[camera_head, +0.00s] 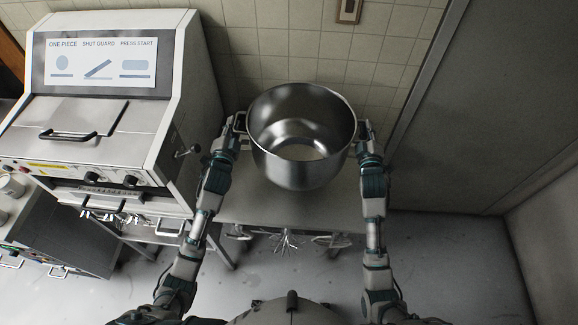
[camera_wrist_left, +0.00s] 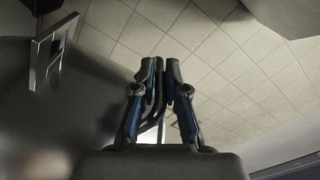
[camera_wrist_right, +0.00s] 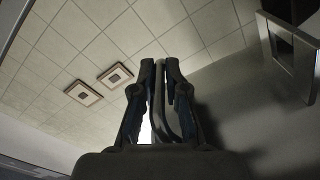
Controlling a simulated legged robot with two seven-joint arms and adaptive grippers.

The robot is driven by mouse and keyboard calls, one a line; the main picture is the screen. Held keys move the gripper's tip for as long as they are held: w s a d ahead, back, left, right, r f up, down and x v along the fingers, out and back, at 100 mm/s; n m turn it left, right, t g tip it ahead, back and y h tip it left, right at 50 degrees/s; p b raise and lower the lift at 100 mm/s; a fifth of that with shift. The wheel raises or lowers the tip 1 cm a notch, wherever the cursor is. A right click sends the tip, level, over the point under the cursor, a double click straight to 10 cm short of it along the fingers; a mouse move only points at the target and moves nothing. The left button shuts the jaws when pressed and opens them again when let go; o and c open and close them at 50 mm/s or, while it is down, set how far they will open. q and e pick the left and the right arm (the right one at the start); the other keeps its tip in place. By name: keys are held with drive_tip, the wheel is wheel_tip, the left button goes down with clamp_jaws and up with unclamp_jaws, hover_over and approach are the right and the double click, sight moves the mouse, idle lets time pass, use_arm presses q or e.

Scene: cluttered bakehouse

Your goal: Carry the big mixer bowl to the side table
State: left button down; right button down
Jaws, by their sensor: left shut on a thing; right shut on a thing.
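The big mixer bowl (camera_head: 300,160) is shiny steel, upright and open at the top, with a paler patch inside its bottom. It is in the middle of the head view, over a grey metal table (camera_head: 270,207); I cannot tell whether it touches the table. My left gripper (camera_head: 239,123) is shut on the bowl's left handle, and my right gripper (camera_head: 362,131) is shut on its right handle. The left wrist view shows the left fingers (camera_wrist_left: 166,64) close together, and the right wrist view shows the right fingers (camera_wrist_right: 166,66) likewise. The exact grip is unclear there.
A large white machine (camera_head: 110,130) with a pictogram panel and a side lever stands left of the bowl. A tiled wall (camera_head: 290,50) is close behind. A whisk (camera_head: 286,242) and other tools hang at the table's front. Open floor (camera_head: 450,260) lies to the right.

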use_arm(q)
drive_tip(key=shift+d+r, duration=0.25)
drive_tip(key=shift+d, duration=0.25)
use_arm(e)
drive_tip(key=shift+a+r, duration=0.15)
use_arm(q)
drive_tip(key=shift+f, duration=0.1)
